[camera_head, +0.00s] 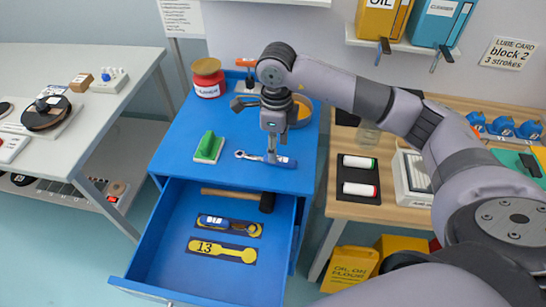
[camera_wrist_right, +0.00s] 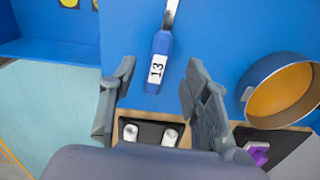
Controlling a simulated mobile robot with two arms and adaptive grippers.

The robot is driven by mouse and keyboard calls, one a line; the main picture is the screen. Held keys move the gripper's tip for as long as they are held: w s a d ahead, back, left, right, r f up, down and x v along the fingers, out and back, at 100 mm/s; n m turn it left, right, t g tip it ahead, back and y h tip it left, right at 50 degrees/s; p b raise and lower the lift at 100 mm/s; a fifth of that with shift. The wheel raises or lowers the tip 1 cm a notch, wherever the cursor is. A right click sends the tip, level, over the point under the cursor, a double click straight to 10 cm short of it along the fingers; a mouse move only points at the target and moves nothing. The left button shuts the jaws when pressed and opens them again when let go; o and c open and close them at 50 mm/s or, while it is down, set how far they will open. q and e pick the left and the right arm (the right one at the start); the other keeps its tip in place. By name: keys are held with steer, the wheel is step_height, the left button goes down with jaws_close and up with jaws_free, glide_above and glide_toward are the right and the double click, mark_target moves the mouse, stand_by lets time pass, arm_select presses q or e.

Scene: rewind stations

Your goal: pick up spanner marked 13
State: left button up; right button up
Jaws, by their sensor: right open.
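The spanner marked 13 (camera_head: 283,162) lies flat on the blue cabinet top (camera_head: 225,118), behind the open drawer. Its bare metal end points left in the head view. In the right wrist view its blue handle (camera_wrist_right: 160,45) carries a white label reading 13. My right gripper (camera_head: 272,154) points down over the spanner in the head view and partly covers it. In the wrist view my right gripper (camera_wrist_right: 160,72) is open, with the handle between the lines of its two fingers. I cannot tell whether they touch it. My left gripper is not in view.
The open drawer (camera_head: 152,250) holds a hammer (camera_head: 232,195), a blue-handled spanner (camera_head: 228,224) and a yellow outline marked 13 (camera_head: 222,250).

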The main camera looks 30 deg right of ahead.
mark_target(265, 159)
step_height(265, 159, down, 4)
steer(key=shift+s+r+p, duration=0.1)
steer(key=shift+r+p, duration=0.1)
steer(key=shift+p, duration=0.3)
steer(key=shift+f, duration=0.2)
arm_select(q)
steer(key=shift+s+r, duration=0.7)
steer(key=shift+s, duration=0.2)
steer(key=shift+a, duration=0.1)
arm_select(e)
steer(key=shift+c, duration=0.5)
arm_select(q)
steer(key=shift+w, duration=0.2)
arm_select(e)
jaws_close()
